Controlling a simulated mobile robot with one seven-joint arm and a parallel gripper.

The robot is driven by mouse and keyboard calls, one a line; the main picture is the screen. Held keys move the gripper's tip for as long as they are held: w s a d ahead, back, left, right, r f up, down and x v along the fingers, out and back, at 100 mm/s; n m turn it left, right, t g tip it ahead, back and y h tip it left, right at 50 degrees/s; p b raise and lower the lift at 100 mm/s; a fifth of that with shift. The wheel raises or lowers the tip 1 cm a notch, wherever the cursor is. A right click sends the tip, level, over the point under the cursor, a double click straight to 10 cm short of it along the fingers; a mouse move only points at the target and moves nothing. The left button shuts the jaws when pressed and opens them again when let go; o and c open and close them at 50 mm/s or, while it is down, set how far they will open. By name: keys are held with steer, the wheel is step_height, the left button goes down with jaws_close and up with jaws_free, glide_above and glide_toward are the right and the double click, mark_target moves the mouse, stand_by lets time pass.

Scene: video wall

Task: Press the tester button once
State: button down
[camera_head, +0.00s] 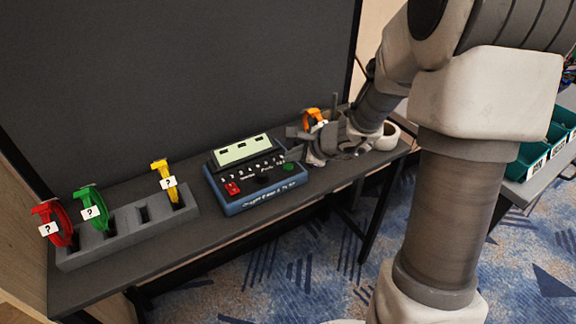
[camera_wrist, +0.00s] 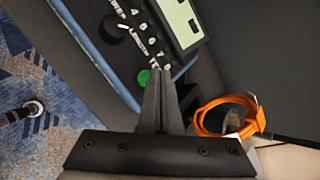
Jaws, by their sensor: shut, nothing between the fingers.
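The tester (camera_head: 262,200) is a blue box with a dark top, a pale screen (camera_head: 241,151) and rows of small labelled controls. Its round green button (camera_head: 288,167) is at the right end of the top face. A red switch (camera_head: 232,188) is at the left end, with a black knob between them. My gripper (camera_head: 294,153) is shut and empty at the tester's right end, close to the green button. In the wrist view the shut fingertips (camera_wrist: 161,72) are just beside the green button (camera_wrist: 144,77). I cannot tell whether they touch anything.
An orange tagged cable (camera_head: 313,118) is right beside my gripper; it also shows in the wrist view (camera_wrist: 200,118). A white ring (camera_head: 388,140) lies behind my wrist. A grey rack (camera_head: 125,232) holds red, green and yellow tagged cables at left. A dark wall panel rises behind the shelf.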

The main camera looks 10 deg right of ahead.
mark_target(292, 168)
steer(key=shift+f, duration=0.1)
stand_by(0.4)
steer(key=shift+f+b, duration=0.4)
steer(key=shift+b, duration=0.2)
steer(key=shift+f+b, duration=0.35)
steer(key=shift+b, duration=0.1)
stand_by(0.4)
steer(key=shift+r, duration=0.1)
steer(key=shift+r+p, duration=0.6)
steer(key=shift+r, duration=0.1)
steer(key=shift+r, duration=0.1)
step_height(292, 168, up, 5)
steer(key=p, duration=0.4)
stand_by(0.8)
